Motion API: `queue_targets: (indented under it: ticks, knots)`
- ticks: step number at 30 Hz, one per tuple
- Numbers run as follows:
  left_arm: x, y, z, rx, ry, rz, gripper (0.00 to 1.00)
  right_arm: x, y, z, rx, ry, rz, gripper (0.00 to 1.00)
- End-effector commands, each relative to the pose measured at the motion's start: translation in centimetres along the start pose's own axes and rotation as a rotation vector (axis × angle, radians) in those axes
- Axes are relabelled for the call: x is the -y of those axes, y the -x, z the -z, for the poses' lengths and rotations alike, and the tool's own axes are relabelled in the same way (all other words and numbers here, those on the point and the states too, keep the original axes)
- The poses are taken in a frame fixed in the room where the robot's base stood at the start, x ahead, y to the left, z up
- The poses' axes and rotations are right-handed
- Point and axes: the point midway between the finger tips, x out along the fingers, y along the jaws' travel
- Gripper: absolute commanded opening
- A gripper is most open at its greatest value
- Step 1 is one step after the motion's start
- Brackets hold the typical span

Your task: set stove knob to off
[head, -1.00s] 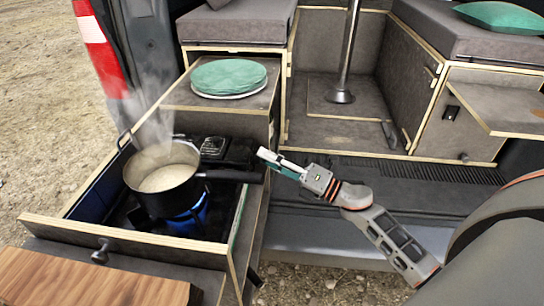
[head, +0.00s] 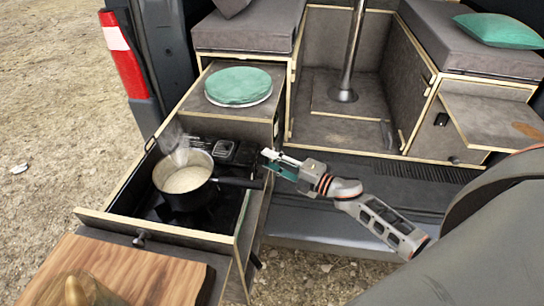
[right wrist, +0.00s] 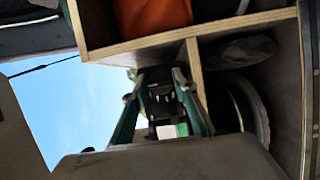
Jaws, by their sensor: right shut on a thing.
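The stove (head: 150,205) sits in the pulled-out drawer, with a dark pot (head: 187,180) of pale food on it. The pot's black handle (head: 238,182) points right. No flame shows under the pot. The stove knob cannot be made out in the head view. My right gripper (head: 265,158) is at the stove's right rear, just beyond the handle's end. In the right wrist view its teal fingers (right wrist: 158,78) are closed around a small dark thing, apparently the knob, mostly hidden. My left gripper is not in view.
A green-topped round stack (head: 238,85) lies on the counter behind the stove. A wooden board (head: 125,268) with a brown rounded thing (head: 75,290) is in front. The drawer's right wall (head: 243,225) is close to my right gripper. The van floor to the right is open.

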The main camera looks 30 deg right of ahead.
Motion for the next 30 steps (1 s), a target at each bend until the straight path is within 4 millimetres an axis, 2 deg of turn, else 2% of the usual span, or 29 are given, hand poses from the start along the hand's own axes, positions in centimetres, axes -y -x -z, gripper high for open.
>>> queue_targets:
  ticks: [12, 13, 14, 25, 30]
  knots:
    - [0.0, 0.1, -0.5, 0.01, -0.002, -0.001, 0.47, -0.1, -0.1, 0.0, 0.0, -0.009, 0.001, 0.06]
    - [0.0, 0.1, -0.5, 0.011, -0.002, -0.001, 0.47, -0.1, -0.1, 0.0, 0.0, -0.009, 0.0, 0.35]
    - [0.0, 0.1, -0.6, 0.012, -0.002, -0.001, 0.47, -0.1, -0.1, 0.0, 0.0, -0.009, 0.0, 0.43]
    - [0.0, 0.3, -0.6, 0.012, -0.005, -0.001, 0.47, 0.0, 0.1, 0.0, 0.0, -0.007, 0.002, 0.44]
    - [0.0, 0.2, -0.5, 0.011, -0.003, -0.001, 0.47, 0.1, 1.9, 0.1, 0.0, -0.008, 0.004, 0.44]
